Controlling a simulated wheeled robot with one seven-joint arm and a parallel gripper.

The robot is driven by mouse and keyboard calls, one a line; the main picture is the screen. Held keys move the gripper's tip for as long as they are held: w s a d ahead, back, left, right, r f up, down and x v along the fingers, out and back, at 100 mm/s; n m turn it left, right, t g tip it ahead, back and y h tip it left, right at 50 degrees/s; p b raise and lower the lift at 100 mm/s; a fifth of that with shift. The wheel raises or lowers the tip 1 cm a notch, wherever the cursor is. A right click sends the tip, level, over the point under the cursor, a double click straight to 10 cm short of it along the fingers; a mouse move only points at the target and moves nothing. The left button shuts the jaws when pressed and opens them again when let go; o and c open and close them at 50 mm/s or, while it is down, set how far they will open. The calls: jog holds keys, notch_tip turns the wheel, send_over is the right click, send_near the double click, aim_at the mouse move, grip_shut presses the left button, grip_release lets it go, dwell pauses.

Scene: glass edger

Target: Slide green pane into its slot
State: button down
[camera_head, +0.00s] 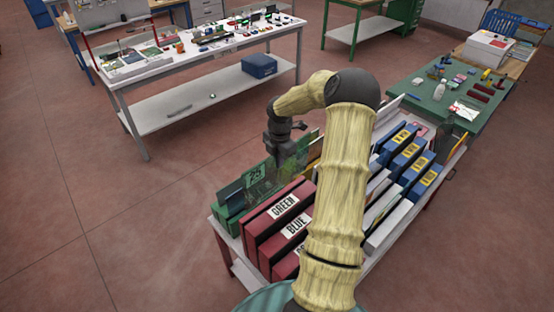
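My gripper (284,158) points down at the top of a translucent green pane (264,183), just left of my bent arm. The fingertips are small and dark here, and I cannot tell whether they are closed on the pane. The pane stands upright behind the red block labelled GREEN (280,209), above or in a green holder (229,206) at the rack's left end; its lower edge is hidden. A green tag reading 25 shows by the pane. Another red block labelled BLUE (293,230) stands in front, with a third red block partly hidden by my arm.
The blocks stand on a white-topped cart (228,237). Blue blocks with yellow labels (409,154) stand to the right of my arm. A green table (430,100) with small items lies beyond. A cluttered white workbench (190,57) stands back left. Floor on the left is clear.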

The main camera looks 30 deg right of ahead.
aim_at(278, 183)
jog(key=shift+r, duration=0.15)
jog(key=shift+w+f, duration=0.15)
jog(key=shift+f, duration=0.55)
jog(key=shift+d+f+b, duration=0.1)
jog(key=shift+f+b, duration=0.35)
jog(key=shift+f, duration=0.15)
jog(key=shift+f+b, duration=0.55)
jog(key=shift+f, duration=0.4)
jog(key=shift+w+f+b, duration=0.1)
jog(key=shift+f+b, duration=0.55)
jog(key=shift+f, duration=0.6)
jog(key=shift+w+a+f+b, duration=0.2)
jog(key=shift+f+b, duration=0.1)
jog(key=shift+f, duration=0.35)
jog(key=shift+s+f+b, duration=0.25)
jog(key=shift+f+b, duration=0.05)
jog(key=shift+f, duration=0.25)
jog(key=shift+s+d+f+b, duration=0.15)
jog(key=shift+f+b, duration=0.35)
jog(key=shift+f, duration=1.05)
